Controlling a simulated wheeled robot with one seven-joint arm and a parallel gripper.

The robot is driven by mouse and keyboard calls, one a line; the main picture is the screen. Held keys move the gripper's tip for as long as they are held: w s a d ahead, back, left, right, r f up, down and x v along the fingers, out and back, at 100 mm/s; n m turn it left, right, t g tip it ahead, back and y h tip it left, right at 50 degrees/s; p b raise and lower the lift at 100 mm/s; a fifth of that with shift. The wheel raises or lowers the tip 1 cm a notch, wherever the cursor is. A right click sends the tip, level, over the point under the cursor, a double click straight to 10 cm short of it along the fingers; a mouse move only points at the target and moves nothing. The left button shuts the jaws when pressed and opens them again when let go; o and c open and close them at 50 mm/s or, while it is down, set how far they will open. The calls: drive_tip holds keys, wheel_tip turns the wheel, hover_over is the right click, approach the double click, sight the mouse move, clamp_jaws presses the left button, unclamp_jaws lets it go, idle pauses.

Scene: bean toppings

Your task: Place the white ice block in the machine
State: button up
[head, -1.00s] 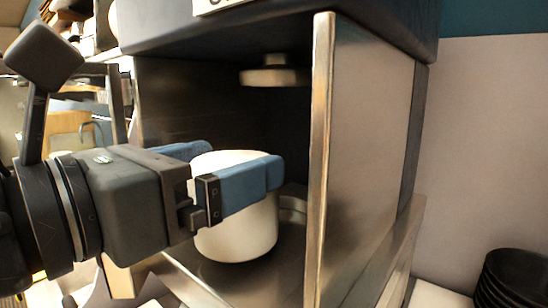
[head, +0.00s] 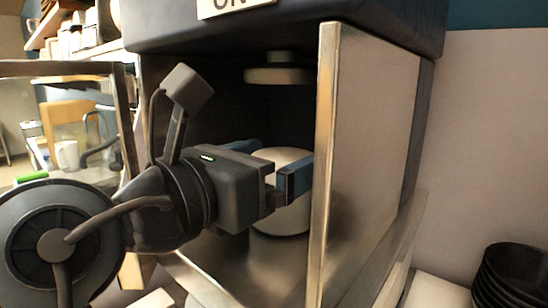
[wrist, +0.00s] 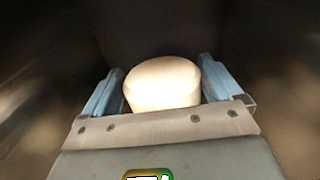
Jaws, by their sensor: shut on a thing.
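The white ice block (head: 283,220) is a short white cylinder inside the machine's open chamber. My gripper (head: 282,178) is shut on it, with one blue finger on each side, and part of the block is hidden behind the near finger. In the wrist view the block (wrist: 162,84) sits between the two blue fingers of my gripper (wrist: 162,90). The machine (head: 370,150) has a dark top and metal side walls. A round pale press disc (head: 278,76) hangs from the chamber's ceiling above the block. I cannot tell whether the block touches the chamber floor.
The machine's right metal wall edge (head: 326,150) stands close to the gripper's right side. A stack of black bowls (head: 510,275) is at the lower right. Shelves and a white mug (head: 67,155) show at the left behind my arm.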

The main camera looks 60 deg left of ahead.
drive_tip(key=o, duration=1.4)
drive_tip(key=shift+f, duration=0.1)
drive_tip(key=shift+o, duration=0.2)
drive_tip(key=b+v, duration=0.1)
drive_tip(key=v, duration=1.1)
drive_tip(key=shift+b, duration=0.35)
